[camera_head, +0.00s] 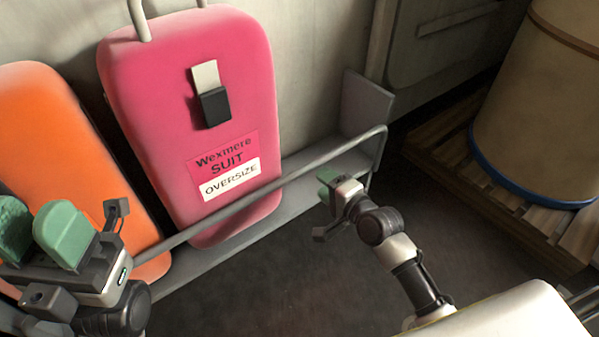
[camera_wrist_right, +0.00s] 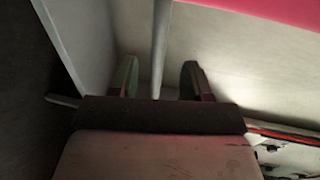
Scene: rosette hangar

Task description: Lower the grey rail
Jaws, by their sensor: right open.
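The grey rail (camera_head: 290,176) is a thin bar across the front of the suitcase shelf. It bends down at its right end, and its left end is hidden behind my left gripper. My right gripper (camera_head: 326,184) is open just in front of the rail's right part. In the right wrist view the rail (camera_wrist_right: 160,45) runs between the two green fingers of this gripper (camera_wrist_right: 158,82), which stand apart on either side. I cannot tell whether they touch it. My left gripper (camera_head: 38,230) is at the lower left with its green fingers apart, near the rail's left part.
A pink suitcase (camera_head: 185,90) labelled oversize and an orange suitcase (camera_head: 55,150) lean on the wall behind the rail. A grey end plate (camera_head: 366,105) closes the shelf at right. A large drum (camera_head: 540,100) stands on a wooden pallet (camera_head: 470,180). The floor below the shelf is clear.

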